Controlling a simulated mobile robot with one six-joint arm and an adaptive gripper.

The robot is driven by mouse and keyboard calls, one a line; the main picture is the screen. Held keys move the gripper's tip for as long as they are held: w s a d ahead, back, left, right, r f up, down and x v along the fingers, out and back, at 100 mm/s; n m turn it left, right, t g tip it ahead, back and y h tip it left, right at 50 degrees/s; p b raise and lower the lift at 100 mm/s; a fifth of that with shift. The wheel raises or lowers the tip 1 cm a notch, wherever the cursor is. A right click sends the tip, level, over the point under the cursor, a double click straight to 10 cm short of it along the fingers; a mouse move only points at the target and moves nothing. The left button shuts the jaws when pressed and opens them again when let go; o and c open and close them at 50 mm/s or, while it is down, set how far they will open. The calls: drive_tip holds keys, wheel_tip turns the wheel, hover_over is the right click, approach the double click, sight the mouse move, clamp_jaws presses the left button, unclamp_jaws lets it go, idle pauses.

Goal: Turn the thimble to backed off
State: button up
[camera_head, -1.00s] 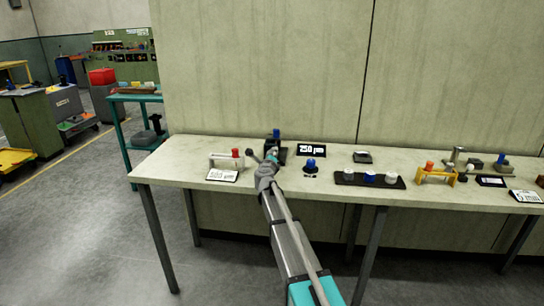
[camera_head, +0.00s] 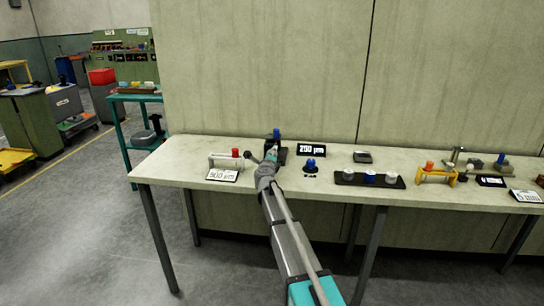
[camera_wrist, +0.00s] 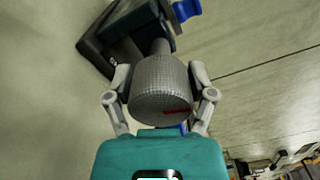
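The thimble (camera_wrist: 160,92) is a grey knurled cylinder with a red mark near its lower right edge in the wrist view. It joins a dark stand (camera_wrist: 112,42) with a blue part (camera_wrist: 186,9) on it. My gripper (camera_wrist: 160,84) has one finger on each side of the thimble, and both fingertips appear to press against it. In the head view my gripper (camera_head: 265,158) is at the dark stand with the blue top (camera_head: 277,134) on the left part of the bench. My gripper hides the thimble there.
On the bench (camera_head: 190,150), a light frame with a red knob (camera_head: 235,153) and a 500 µm card (camera_head: 222,175) are left of my gripper. A 250 µm sign (camera_head: 311,150), a blue knob (camera_head: 311,163) and a black tray (camera_head: 345,180) are to the right. The wall rises behind.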

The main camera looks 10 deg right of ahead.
drive_tip(key=shift+o, duration=1)
drive_tip(key=shift+s, duration=0.15)
drive_tip(key=v, duration=1.1)
drive_tip(key=shift+s+a, duration=0.15)
drive_tip(key=shift+s, duration=0.2)
